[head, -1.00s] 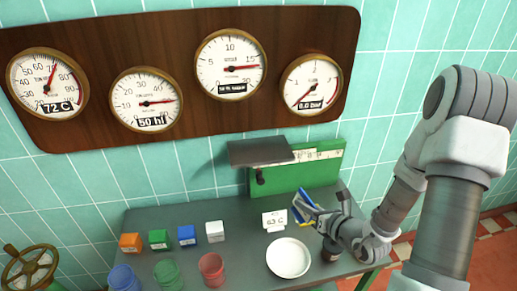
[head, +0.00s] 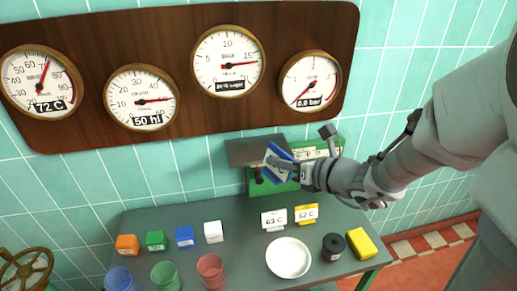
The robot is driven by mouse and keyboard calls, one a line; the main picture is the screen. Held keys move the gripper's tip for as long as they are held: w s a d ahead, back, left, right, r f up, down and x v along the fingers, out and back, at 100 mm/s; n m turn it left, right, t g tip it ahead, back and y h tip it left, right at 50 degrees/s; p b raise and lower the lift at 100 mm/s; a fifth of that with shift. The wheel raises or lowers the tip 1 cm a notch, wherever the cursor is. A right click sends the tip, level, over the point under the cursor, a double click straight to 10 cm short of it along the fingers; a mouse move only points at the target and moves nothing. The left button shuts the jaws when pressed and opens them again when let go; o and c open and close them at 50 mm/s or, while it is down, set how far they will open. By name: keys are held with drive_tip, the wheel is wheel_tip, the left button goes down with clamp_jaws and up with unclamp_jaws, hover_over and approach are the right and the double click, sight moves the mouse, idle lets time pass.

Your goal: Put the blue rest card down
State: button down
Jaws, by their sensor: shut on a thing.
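The blue rest card (head: 276,152) is in my gripper (head: 287,166), tilted, with a pale face and a blue edge showing. My gripper is shut on it and holds it above the table, in front of the green box at the back. A white card reading about 63 C (head: 273,219) and a yellow card reading about 52 C (head: 306,214) stand upright on the table, below my gripper.
The grey table (head: 235,233) also bears a white plate (head: 289,257), a black round piece (head: 334,246), a yellow block (head: 361,244), small coloured blocks and cups. The green box (head: 325,146) with a dark flap (head: 257,151) stands behind.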

drive_tip(key=w+a, duration=0.1)
drive_tip(key=w, duration=0.5)
drive_tip(key=w+a+f, duration=0.1)
drive_tip(key=w, duration=0.5)
drive_tip(key=w+a+f+p, duration=0.1)
drive_tip(key=w+a, duration=0.1)
drive_tip(key=w, duration=0.5)
drive_tip(key=shift+w+f, duration=0.1)
drive_tip(key=shift+f, duration=0.1)
wheel_tip(320, 180, down, 4)
drive_tip(key=shift+r+b, duration=0.1)
drive_tip(key=shift+b, duration=0.2)
drive_tip(key=shift+w+f, duration=0.2)
drive_tip(key=shift+f, duration=0.1)
drive_tip(key=shift+f, duration=0.2)
drive_tip(key=c, duration=1)
unclamp_jaws()
